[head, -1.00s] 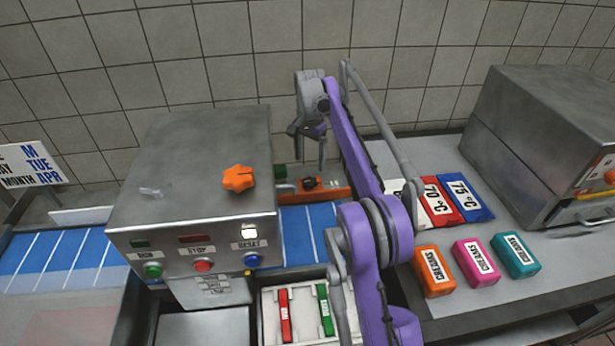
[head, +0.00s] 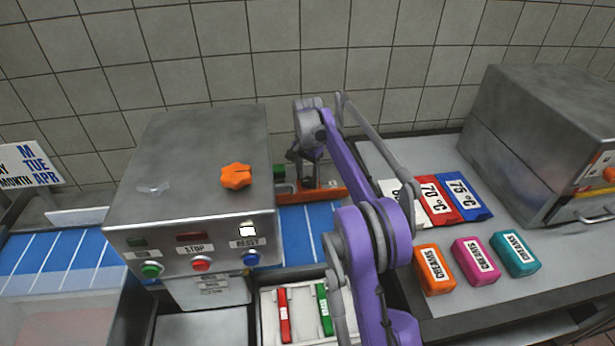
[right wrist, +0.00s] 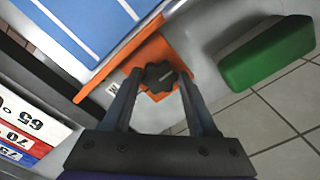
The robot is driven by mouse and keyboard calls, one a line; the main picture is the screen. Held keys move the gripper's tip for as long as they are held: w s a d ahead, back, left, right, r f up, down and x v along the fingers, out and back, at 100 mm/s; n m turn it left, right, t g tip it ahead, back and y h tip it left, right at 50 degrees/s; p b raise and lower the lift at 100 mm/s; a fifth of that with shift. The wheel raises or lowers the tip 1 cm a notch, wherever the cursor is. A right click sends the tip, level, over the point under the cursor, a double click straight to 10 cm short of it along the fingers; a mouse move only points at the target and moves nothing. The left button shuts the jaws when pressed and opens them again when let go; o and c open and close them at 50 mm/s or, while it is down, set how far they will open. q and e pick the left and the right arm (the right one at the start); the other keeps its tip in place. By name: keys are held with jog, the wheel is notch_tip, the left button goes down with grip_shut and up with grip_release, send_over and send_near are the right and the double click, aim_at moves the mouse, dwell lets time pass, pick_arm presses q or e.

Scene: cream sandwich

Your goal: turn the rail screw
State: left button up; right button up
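The rail screw (right wrist: 161,76) is a dark, lobed knob on the orange rail (right wrist: 118,84), seen in the right wrist view. In the head view the orange rail (head: 333,194) lies behind the blue belt, and my gripper hides the screw. My right gripper (right wrist: 159,74) points down at the rail, with one finger on each side of the screw. Its fingers are apart, with the screw between their tips; I cannot tell whether they touch it. It also shows in the head view (head: 305,182). My left gripper is not in view.
A metal control box (head: 190,150) with an orange knob (head: 236,176) stands left of my right arm. A green block (right wrist: 266,53) is beside the rail. Temperature cards (head: 437,198) and cream packs (head: 475,261) lie on the right counter, near another metal box (head: 545,130).

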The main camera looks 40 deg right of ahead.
jog(key=c, duration=0.8)
